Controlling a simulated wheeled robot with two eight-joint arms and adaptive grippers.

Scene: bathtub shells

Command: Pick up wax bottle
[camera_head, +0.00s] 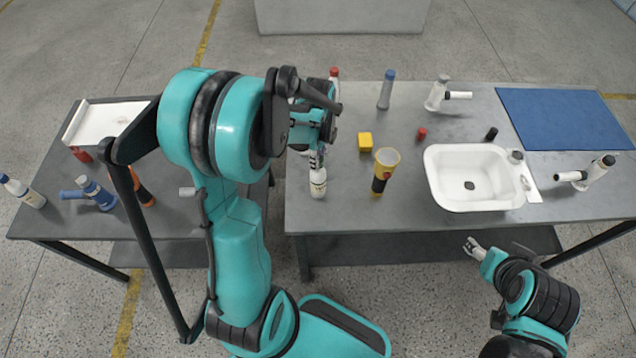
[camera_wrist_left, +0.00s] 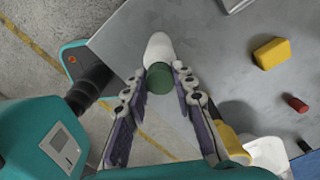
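A white bottle with a dark label (camera_head: 318,184) stands at the near left part of the right table; I take it for the wax bottle. In the left wrist view its green cap (camera_wrist_left: 160,78) sits between my left fingertips, with the white body (camera_wrist_left: 159,47) beyond. My left gripper (camera_head: 316,158) is over the bottle's top and hides the cap in the head view. The fingers (camera_wrist_left: 159,72) flank the cap closely; whether they press on it I cannot tell. My right gripper (camera_head: 472,246) is in front of the table, away from the bottle, too small to judge.
A yellow block (camera_head: 365,141), a yellow-and-black cup-like item (camera_head: 384,170) and a white basin (camera_head: 472,200) are to the bottle's right. A red-topped item (camera_head: 334,73) is behind. A blue mat (camera_head: 562,118) lies far right. A gap separates the left table (camera_head: 190,221).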

